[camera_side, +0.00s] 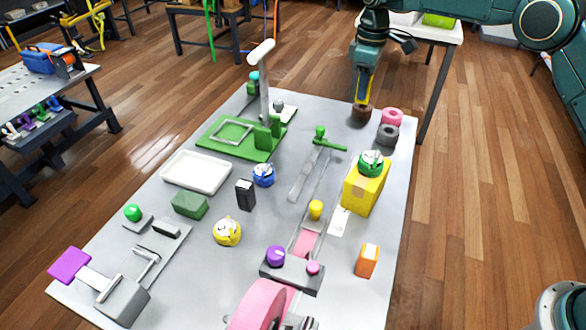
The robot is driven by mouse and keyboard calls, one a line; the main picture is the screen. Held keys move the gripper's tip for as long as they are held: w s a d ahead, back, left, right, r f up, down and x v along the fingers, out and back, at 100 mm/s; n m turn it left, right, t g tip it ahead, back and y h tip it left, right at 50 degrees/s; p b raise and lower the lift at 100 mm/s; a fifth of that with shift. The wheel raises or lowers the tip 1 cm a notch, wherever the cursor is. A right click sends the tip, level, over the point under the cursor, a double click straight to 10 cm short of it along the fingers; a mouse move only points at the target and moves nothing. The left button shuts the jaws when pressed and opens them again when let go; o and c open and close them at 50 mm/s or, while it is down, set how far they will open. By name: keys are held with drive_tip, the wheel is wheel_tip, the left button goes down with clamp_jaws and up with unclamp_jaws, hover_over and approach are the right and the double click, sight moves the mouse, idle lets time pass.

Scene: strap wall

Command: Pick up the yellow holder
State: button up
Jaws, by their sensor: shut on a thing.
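A long, narrow yellow piece with a dark grey edge, which I take as the yellow holder (365,88), hangs nearly upright below my gripper (367,68) at the far right of the table. My gripper points down and is shut on its upper part. The fingertips are too small to make out clearly. The holder's lower end is at a brown round piece (361,114); I cannot tell whether it stands inside it, touches it or is just above it.
A pink ring (391,117) and a grey ring (387,134) lie close by on the right. A yellow box (365,192) with a green round piece (370,163) on it stands nearer. A tall grey post (263,90) rises at the left. A yellow round piece (228,232) sits mid-table.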

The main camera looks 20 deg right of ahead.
wheel_tip(320, 180, up, 7)
drive_tip(key=shift+f, duration=0.1)
idle(0.3)
idle(0.4)
